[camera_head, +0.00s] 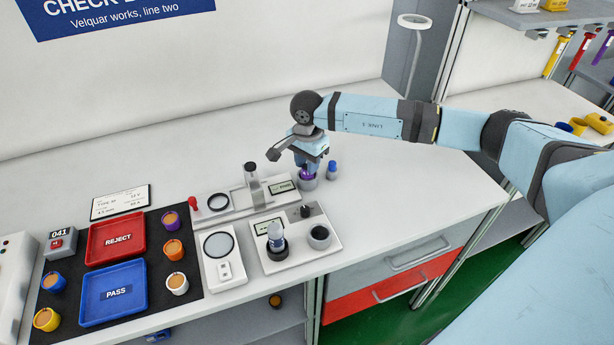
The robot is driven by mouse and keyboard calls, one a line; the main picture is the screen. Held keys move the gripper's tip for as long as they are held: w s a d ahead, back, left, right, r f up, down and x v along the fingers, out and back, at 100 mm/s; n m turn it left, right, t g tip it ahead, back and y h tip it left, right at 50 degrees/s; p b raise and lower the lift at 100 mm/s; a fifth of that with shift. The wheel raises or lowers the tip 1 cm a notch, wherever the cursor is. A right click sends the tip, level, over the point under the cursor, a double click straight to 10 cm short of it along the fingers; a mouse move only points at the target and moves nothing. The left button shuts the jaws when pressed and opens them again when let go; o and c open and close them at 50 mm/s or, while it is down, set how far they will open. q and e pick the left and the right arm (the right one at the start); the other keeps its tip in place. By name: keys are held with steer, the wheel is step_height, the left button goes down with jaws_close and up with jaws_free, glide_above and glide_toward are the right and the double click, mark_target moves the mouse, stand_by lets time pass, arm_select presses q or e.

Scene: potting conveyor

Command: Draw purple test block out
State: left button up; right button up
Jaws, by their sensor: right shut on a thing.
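The purple test block (306,174) shows as a small purple patch at the mouth of a grey cup-like holder (308,184) on the white bench. My right gripper (309,168) reaches down from above and is shut on the block. The gripper hides most of the block, and I cannot tell how much of it is inside the holder. My left gripper is not in view.
A blue block (332,166) stands in a similar holder close to the right. Test devices (268,250) and a red REJECT tray (117,226) and blue PASS tray (114,312) with several pots lie to the left. The bench is clear behind and right.

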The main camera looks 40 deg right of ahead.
steer(key=shift+r, duration=0.15)
steer(key=shift+r+p, duration=1.05)
steer(key=shift+r, duration=1.1)
steer(key=shift+r, duration=0.25)
steer(key=shift+r+p, duration=0.65)
steer(key=shift+r, duration=0.6)
steer(key=shift+r, duration=0.2)
